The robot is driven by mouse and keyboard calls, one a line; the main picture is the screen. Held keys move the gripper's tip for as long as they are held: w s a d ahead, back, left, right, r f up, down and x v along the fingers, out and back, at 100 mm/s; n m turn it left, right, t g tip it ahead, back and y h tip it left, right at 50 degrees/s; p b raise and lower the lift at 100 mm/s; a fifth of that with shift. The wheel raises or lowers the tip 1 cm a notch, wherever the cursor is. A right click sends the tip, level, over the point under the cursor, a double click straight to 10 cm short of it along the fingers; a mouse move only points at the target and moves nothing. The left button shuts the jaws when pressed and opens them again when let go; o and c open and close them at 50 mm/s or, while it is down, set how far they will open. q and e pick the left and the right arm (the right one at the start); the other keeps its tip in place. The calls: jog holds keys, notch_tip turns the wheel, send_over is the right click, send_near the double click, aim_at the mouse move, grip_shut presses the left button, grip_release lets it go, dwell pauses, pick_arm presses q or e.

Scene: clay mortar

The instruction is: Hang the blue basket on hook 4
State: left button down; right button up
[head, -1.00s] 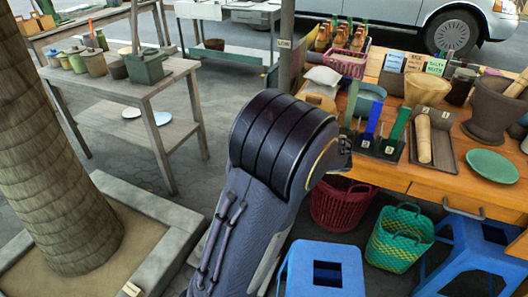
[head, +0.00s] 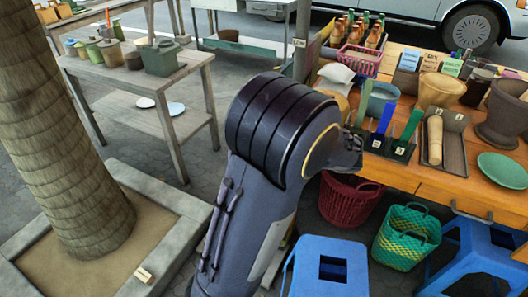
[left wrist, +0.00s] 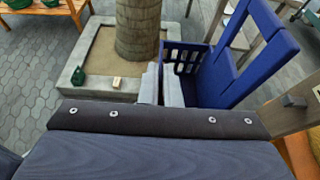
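The blue basket (left wrist: 222,78) is dark blue, with a slotted wall and a large opening, and shows tilted in the left wrist view. My left gripper (left wrist: 162,86) has its two pale fingers close together at the basket's left edge, seemingly with the basket's wall between them. The part between the fingers is mostly hidden. In the head view a dark arm of mine fills the middle. Neither the blue basket nor the left fingers can be made out there. My right gripper is not in view.
A wooden counter (head: 398,172) at right holds pots, bottles and a pestle tray. A red basket (head: 347,200), a green-yellow basket (head: 405,238) and a blue stool (head: 327,267) stand below or before it.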

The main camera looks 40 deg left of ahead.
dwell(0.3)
pick_arm(q)
jog(key=s+d+p, duration=0.3)
jog(key=s+p, duration=0.1)
jog(key=s, duration=0.5)
jog(key=shift+s+p, duration=0.25)
jog(key=shift+p, duration=0.1)
dwell(0.6)
